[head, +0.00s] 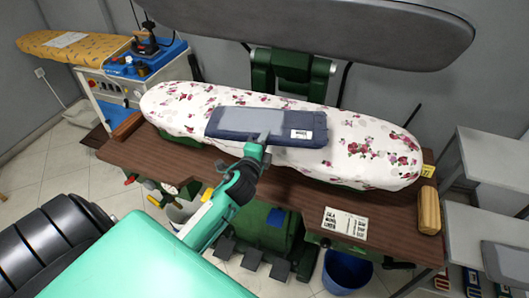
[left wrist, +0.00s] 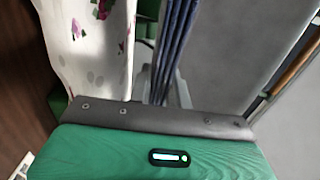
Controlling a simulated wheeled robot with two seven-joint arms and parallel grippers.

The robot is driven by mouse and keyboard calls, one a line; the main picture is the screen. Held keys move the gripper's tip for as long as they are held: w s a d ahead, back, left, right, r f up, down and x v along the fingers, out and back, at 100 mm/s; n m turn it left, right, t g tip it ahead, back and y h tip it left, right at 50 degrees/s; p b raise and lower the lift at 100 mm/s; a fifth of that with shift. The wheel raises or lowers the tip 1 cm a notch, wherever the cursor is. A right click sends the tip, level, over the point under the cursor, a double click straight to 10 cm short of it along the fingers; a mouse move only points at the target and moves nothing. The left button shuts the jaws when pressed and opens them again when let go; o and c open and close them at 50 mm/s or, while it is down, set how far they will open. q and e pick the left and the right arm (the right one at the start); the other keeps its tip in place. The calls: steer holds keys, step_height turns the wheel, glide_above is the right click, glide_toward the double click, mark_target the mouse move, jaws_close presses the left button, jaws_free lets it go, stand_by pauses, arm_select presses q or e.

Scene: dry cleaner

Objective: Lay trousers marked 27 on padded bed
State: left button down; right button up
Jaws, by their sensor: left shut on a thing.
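The folded dark blue trousers (head: 225,122) are over the middle of the padded bed (head: 365,160), a long white pad with red flowers. A white tag (head: 301,134) shows on them; I cannot read its number. My left gripper (head: 262,140) is shut on their near edge. In the left wrist view the trousers (left wrist: 176,45) show edge-on as several layers, with a gap between them and the padded bed (left wrist: 90,45), so they seem held just above it. The right gripper is not in view.
A grey upper press plate (head: 330,30) is raised behind the bed. The brown table (head: 290,200) carries a paper sheet (head: 345,224) and a wooden block (head: 429,210). An iron (head: 145,42) stands back left. A blue bucket (head: 346,272) is below; white shelves (head: 495,165) stand at right.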

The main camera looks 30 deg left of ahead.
arm_select(q)
steer(key=shift+f, duration=2.8)
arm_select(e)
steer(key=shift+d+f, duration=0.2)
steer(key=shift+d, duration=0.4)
arm_select(q)
steer(key=shift+f+b, duration=0.2)
steer(key=shift+b, duration=0.2)
steer(key=c, duration=1.3)
jaws_free()
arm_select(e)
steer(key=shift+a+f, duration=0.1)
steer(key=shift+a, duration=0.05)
arm_select(q)
steer(key=shift+r, duration=0.1)
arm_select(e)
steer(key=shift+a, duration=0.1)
arm_select(q)
steer(key=b+v, duration=0.2)
steer(key=v, duration=1)
steer(key=shift+b, duration=0.4)
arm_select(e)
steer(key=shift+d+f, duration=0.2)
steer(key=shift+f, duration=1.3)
